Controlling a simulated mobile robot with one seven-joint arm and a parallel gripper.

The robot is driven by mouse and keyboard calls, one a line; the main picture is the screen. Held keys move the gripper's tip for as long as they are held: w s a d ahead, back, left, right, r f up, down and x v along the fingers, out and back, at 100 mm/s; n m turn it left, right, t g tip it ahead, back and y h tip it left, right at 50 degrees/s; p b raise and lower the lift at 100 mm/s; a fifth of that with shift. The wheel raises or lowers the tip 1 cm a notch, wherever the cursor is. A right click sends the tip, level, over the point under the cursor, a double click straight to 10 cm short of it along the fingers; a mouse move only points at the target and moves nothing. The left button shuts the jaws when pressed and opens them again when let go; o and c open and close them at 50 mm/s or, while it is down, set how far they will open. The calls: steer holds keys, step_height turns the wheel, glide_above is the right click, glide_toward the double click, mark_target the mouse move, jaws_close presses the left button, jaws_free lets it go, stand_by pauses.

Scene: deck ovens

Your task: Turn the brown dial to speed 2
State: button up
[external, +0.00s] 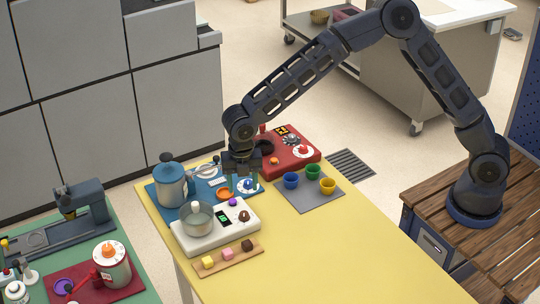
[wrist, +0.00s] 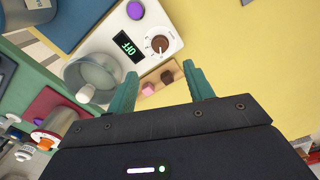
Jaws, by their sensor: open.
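The brown dial (external: 244,216) sits on the white appliance (external: 238,235), next to a small dark display (external: 223,218) and a purple button (external: 232,202). In the wrist view the dial (wrist: 159,43) has a white ring with marks around it, and the display (wrist: 127,46) reads OFF in green. The appliance carries a clear bowl (external: 197,219) on its left. My gripper (external: 241,183) is above and behind the appliance, pointing down. In the wrist view its green fingers (wrist: 161,72) are apart and empty, with the dial ahead of them and not between them.
A board with several small coloured cubes (external: 228,257) lies in front of the appliance. A red device (external: 290,155) and a grey mat with cups (external: 309,188) are to the right. The yellow table's (external: 330,250) front right is clear.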

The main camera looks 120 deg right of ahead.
mark_target(244, 213)
step_height(244, 213, down, 11)
steer(key=shift+r, duration=0.15)
stand_by(0.4)
steer(key=c, duration=1)
